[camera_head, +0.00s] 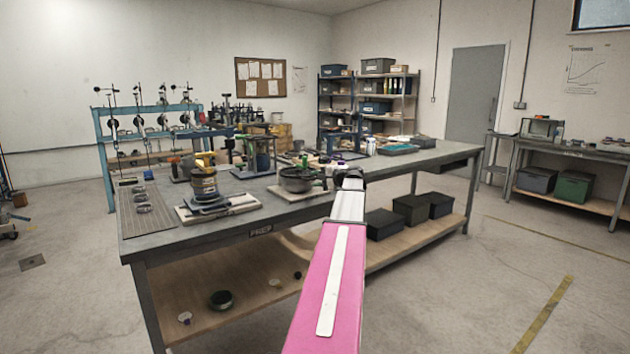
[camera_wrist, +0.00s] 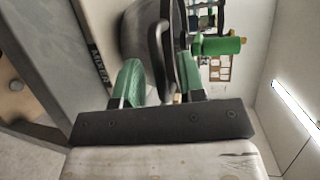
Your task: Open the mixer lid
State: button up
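The mixer looks like a dark round pot (camera_head: 297,181) on a light base board at the front edge of the workbench. In the wrist view its dark rounded body (camera_wrist: 132,38) fills the upper middle, beside a strip lettered "MIXER". A dark looped handle (camera_wrist: 160,48) stands out from it towards my gripper (camera_wrist: 160,82). My gripper's green-padded fingers are apart, one on each side of the handle; I cannot tell whether either touches it. In the head view my gripper is mostly hidden behind my pink and white arm, just right of the pot. The lid looks closed.
The workbench (camera_head: 245,228) holds another dark container (camera_head: 204,184) on a board to the left, with tool stands behind. A green cylinder (camera_wrist: 217,46) shows beyond the fingers in the wrist view. Dark bins (camera_head: 411,208) sit on the lower shelf.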

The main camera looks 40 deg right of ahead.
jog(key=shift+w+a+f, duration=0.1)
jog(key=shift+w+a, duration=0.1)
jog(key=shift+w, duration=0.15)
